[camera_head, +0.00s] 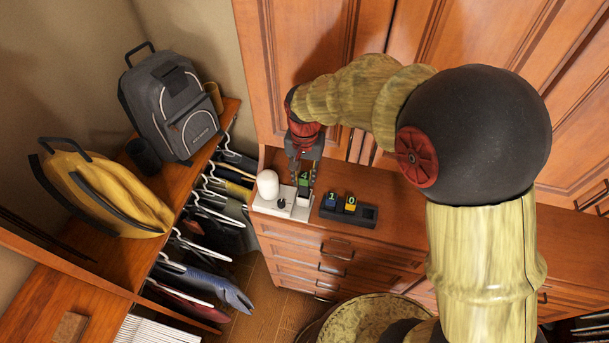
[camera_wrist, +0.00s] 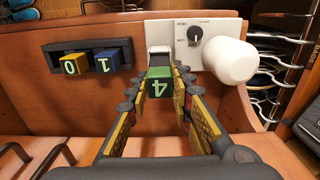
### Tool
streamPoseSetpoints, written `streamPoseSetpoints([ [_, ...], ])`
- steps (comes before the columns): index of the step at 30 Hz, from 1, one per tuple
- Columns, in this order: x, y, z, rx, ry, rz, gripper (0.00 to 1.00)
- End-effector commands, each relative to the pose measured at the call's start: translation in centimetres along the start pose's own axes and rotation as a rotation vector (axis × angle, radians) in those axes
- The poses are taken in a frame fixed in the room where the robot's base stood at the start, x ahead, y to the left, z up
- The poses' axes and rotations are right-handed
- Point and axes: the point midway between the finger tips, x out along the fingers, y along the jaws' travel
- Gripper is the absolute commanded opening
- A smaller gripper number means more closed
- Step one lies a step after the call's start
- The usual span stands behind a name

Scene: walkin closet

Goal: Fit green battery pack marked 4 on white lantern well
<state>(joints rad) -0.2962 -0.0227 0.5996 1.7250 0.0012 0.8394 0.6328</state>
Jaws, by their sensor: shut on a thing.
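The green battery pack marked 4 (camera_head: 304,180) is held between the fingers of my gripper (camera_head: 303,168). In the wrist view the pack (camera_wrist: 158,87) shows its 4 between the two fingertips (camera_wrist: 161,80). The white lantern (camera_head: 268,184) has a rounded white dome, a dark knob and a flat base (camera_wrist: 218,23). It lies on the wooden cabinet top. The pack is at the white well block (camera_wrist: 159,51) on the base's side away from the dome. I cannot tell whether the pack is seated or just above it; its underside is hidden.
A black tray (camera_head: 369,215) sits beside the lantern, holding a blue pack marked 1 (camera_head: 331,201) and a yellow pack marked 0 (camera_head: 350,204). Cabinet doors (camera_head: 300,60) rise behind. Hanging clothes (camera_head: 225,210) and a shelf with grey (camera_head: 170,105) and yellow (camera_head: 105,195) backpacks are at left.

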Motion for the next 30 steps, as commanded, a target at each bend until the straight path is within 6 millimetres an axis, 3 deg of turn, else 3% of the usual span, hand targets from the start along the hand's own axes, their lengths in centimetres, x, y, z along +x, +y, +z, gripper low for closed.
streamPoseSetpoints([
  [30,2.0,0.0,0.0,0.0,0.0,0.0,0.0],
])
